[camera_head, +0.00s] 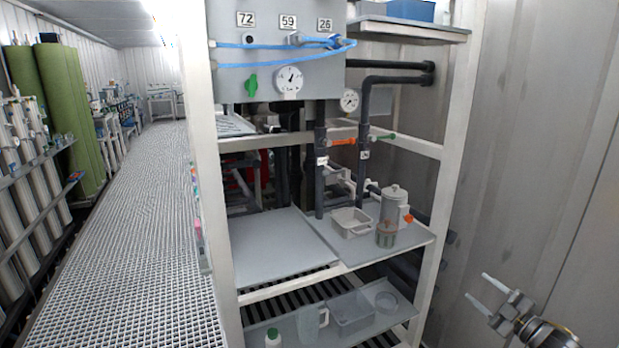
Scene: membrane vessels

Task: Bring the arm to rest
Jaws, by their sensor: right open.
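My right gripper (481,292) shows at the lower right, in front of the plain grey wall panel. Its two light fingers are spread apart with nothing between them. It is apart from the white-framed rack and to the right of its post. My left gripper and left arm are not in the view.
The rack's middle shelf (262,252) holds a clear-walled vessel (388,236) and a small grey bin (352,213) at its right. A jug (312,322) and a white bottle (272,339) stand below. A grated walkway (150,230) runs back on the left.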

